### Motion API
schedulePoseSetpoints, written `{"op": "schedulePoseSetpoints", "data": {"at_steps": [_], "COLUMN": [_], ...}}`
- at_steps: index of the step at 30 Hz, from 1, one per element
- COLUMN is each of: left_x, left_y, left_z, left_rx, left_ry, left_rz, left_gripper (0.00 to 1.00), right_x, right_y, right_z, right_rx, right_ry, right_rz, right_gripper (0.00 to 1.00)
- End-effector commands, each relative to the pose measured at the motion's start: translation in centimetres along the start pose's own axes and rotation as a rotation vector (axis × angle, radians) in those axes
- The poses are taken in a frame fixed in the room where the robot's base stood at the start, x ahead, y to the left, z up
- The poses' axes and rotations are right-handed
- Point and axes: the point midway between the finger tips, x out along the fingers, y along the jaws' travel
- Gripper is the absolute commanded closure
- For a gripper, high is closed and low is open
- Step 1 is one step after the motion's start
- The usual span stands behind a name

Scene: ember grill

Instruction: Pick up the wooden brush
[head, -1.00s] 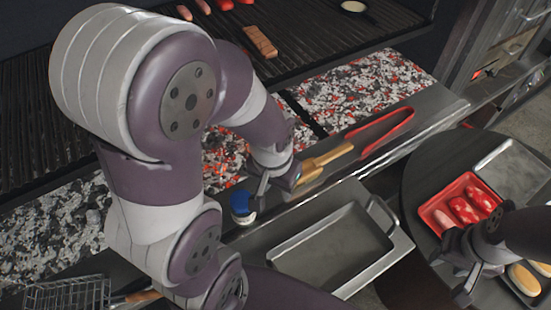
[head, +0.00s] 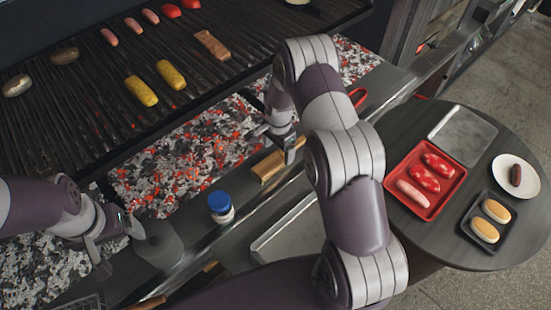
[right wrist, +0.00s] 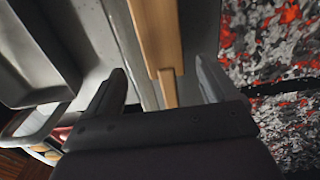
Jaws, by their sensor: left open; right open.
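The wooden brush (head: 268,167) lies on the metal ledge in front of the coals, partly hidden by my right arm in the head view. My right gripper (head: 280,143) is open at the brush. In the right wrist view, the open jaws (right wrist: 161,72) point along the ledge, and the brush's wide wooden part (right wrist: 156,35) and narrower handle (right wrist: 167,88) run between the fingers. I cannot tell how far above the handle the fingers are. My left gripper (head: 118,240) is open and empty at the left, beside a grey round object (head: 160,245).
A blue-capped jar (head: 221,207) stands on the ledge left of the brush. Red tongs (head: 357,97) lie beyond my right arm. An empty metal tray (head: 275,241) is in front. The grill (head: 100,90) holds sausages and corn. A round table (head: 400,135) with trays stands at right.

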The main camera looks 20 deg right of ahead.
Motion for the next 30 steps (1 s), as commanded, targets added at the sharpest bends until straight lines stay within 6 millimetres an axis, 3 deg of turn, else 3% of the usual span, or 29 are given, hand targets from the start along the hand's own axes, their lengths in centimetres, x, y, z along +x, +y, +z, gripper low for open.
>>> {"op": "schedulePoseSetpoints", "data": {"at_steps": [5,12,19,20,25,27,30], "left_x": [-1.4,-3.0,-2.9,-2.9,-2.9,-2.9,-2.9], "left_y": [0.0,0.0,0.0,0.0,0.0,0.0,0.0], "left_z": [-0.2,-0.4,-0.3,-0.3,-0.3,-0.3,-0.3], "left_rx": [0.000,0.000,0.000,0.000,0.000,0.000,0.000], "left_ry": [-0.001,0.000,0.000,0.000,0.000,0.000,0.000], "left_rz": [0.000,0.000,0.000,0.000,0.000,0.000,0.000], "left_gripper": [0.13,0.13,0.13,0.13,0.13,0.13,0.13], "right_x": [1.7,5.7,6.2,6.2,6.2,6.2,6.2], "right_y": [0.0,-0.2,-0.3,-0.3,-0.3,-0.3,-0.3], "right_z": [0.2,0.4,0.4,0.4,0.4,0.4,0.4], "right_rx": [-0.002,-0.003,-0.003,-0.004,-0.004,-0.004,-0.004], "right_ry": [-0.001,0.000,0.002,0.002,0.001,0.002,0.002], "right_rz": [0.002,-0.001,-0.004,-0.003,-0.003,-0.004,-0.004], "right_gripper": [0.13,0.13,0.13,0.19,0.75,0.82,0.82]}}
